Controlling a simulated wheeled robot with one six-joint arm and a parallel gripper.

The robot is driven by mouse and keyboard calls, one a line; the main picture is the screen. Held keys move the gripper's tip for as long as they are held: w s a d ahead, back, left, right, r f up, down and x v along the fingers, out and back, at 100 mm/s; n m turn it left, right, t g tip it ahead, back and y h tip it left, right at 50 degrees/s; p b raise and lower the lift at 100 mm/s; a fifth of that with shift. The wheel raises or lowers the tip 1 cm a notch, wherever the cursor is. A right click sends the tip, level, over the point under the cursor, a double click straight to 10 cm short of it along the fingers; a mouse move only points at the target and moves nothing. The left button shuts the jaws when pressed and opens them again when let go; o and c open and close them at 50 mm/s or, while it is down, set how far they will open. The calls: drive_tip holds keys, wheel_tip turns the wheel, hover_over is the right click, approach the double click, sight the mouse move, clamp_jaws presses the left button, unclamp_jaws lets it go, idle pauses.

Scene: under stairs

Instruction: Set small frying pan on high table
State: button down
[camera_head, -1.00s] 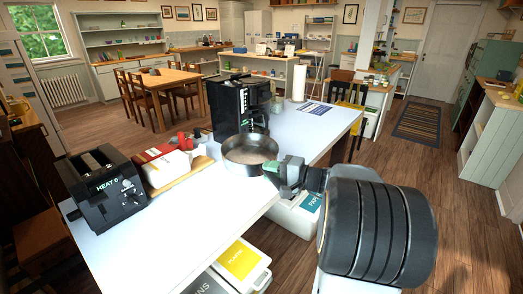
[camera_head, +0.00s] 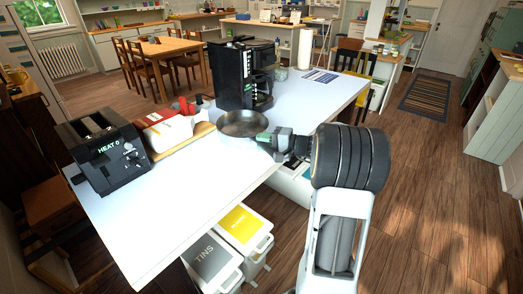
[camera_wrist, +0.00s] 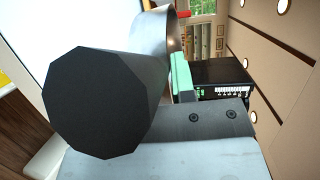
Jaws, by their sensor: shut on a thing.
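The small frying pan (camera_head: 242,125) is a round grey metal pan. In the head view it is upright over the white high table (camera_head: 190,195), near its right edge and in front of the coffee maker. I cannot tell whether its base touches the tabletop. My gripper (camera_head: 268,139) is shut on the pan's handle at the table's edge. In the wrist view the dark handle end (camera_wrist: 95,100) fills the left middle, and part of the pan's metal side (camera_wrist: 155,42) shows behind it. My gripper's green finger pad (camera_wrist: 182,78) lies beside the handle.
A black coffee maker (camera_head: 245,75) stands just behind the pan. A black toaster (camera_head: 105,150) and a red-and-white package (camera_head: 168,130) on a board stand to the left. The table's front part is clear. Bins (camera_head: 243,228) stand below its right edge.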

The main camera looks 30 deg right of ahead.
sight(248, 147)
drive_tip(key=shift+w+a+f, duration=0.1)
drive_tip(key=shift+w+f, duration=0.4)
drive_tip(key=shift+w, duration=0.05)
wheel_tip(248, 147, down, 3)
drive_tip(key=shift+w+r, duration=0.1)
drive_tip(key=shift+f, duration=0.5)
drive_tip(key=c, duration=0.9)
unclamp_jaws()
drive_tip(key=shift+c, duration=0.2)
drive_tip(key=shift+r, duration=0.25)
drive_tip(key=v, duration=1.2)
drive_tip(key=shift+b, duration=0.4)
